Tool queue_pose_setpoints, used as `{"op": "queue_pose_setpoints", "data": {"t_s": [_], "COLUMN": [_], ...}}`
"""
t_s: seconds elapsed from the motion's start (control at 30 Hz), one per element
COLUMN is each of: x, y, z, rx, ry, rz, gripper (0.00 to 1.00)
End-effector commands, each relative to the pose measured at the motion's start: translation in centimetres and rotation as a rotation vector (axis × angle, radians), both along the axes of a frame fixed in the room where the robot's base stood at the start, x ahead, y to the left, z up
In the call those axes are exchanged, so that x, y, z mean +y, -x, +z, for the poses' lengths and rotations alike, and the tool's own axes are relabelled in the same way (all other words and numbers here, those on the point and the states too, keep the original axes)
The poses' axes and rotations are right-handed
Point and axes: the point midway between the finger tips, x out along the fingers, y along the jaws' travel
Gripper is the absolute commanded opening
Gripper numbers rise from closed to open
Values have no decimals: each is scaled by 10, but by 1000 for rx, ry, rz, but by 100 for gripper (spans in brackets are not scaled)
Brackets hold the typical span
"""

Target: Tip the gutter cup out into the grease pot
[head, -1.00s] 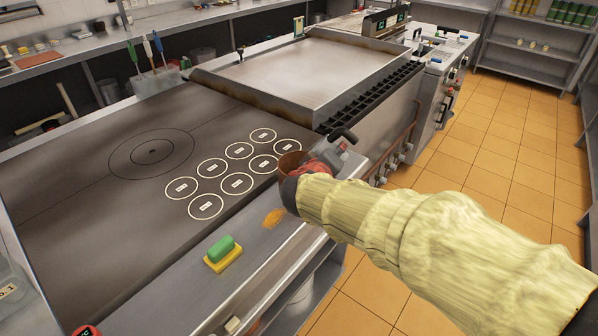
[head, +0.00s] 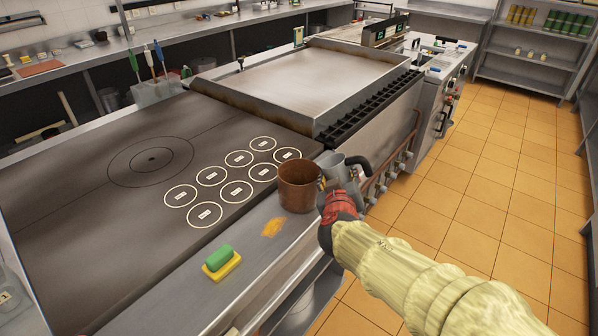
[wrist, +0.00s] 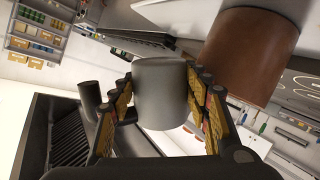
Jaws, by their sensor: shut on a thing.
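The gutter cup, a small grey metal cup (head: 331,166) with a dark handle, is in my gripper (head: 340,198) just right of the grease pot. In the wrist view the cup (wrist: 160,90) sits between both fingers of my gripper (wrist: 158,108), which are shut on its sides. It looks roughly upright in the head view; its inside is hard to make out. The grease pot, a brown copper-coloured pot (head: 297,188), stands upright on the steel front ledge. It also shows in the wrist view (wrist: 250,52), close beside the cup. The pot's contents are not visible.
A green and yellow sponge (head: 221,261) and an orange smear (head: 272,227) are on the steel ledge (head: 200,297). The dark hotplate (head: 95,215) with white rings lies left of the pot. The slatted grill (head: 370,105) and its knobs are behind the cup.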

Motion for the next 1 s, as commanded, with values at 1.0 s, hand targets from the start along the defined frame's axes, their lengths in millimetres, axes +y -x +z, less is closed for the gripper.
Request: {"op": "queue_pose_setpoints", "data": {"t_s": [1.0], "x": [-21], "y": [9], "z": [-30], "rx": [-123], "ry": [-281], "rz": [1], "gripper": [13]}}
